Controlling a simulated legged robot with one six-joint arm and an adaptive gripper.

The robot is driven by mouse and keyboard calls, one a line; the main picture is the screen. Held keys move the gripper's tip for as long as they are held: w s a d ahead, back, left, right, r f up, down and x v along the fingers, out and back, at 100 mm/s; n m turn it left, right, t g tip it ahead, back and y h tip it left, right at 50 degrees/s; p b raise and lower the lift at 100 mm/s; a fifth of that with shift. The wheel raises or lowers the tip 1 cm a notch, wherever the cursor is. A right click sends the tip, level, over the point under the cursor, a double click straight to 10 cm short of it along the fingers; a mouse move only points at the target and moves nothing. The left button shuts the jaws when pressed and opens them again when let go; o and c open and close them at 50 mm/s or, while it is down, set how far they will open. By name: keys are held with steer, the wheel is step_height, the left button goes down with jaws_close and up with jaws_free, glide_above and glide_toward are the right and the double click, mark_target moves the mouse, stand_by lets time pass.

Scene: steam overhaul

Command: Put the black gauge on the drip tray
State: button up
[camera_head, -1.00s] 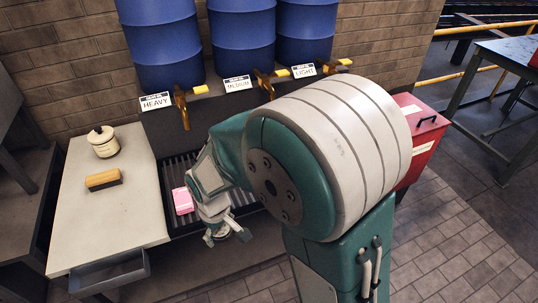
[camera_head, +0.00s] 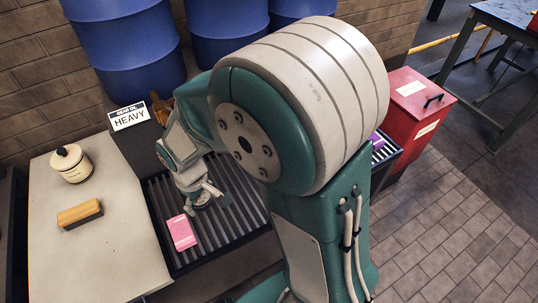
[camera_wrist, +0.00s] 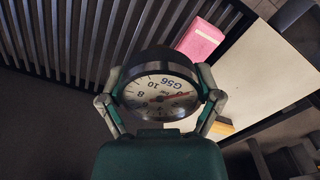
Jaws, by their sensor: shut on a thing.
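The black gauge (camera_wrist: 160,92) fills the middle of the wrist view, its white dial marked G56 facing the camera. My gripper (camera_wrist: 160,100) is shut on it, with one finger on each side of its rim. In the head view my gripper (camera_head: 204,198) is over the slatted drip tray (camera_head: 240,231), and the gauge is mostly hidden beneath it. The drip tray's dark slats (camera_wrist: 75,40) also show behind the gauge in the wrist view. I cannot tell whether the gauge touches the slats.
A pink box (camera_head: 181,232) lies on the tray's left part, close to my gripper. A purple thing (camera_head: 377,141) shows at its right end. A pale bench (camera_head: 90,250) with a lidded jar (camera_head: 72,163) and brush (camera_head: 80,213) adjoins on the left. Blue drums (camera_head: 130,50) stand behind.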

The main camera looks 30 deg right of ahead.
steer(key=w+d+f, duration=0.4)
steer(key=w+d, duration=0.2)
glide_above(229, 187)
step_height(229, 187, down, 6)
steer(key=shift+s+r, duration=0.1)
steer(key=shift+s, duration=0.05)
steer(key=shift+f, duration=1.6)
steer(key=shift+f, duration=0.15)
steer(key=o, duration=1)
steer(key=shift+o, duration=0.2)
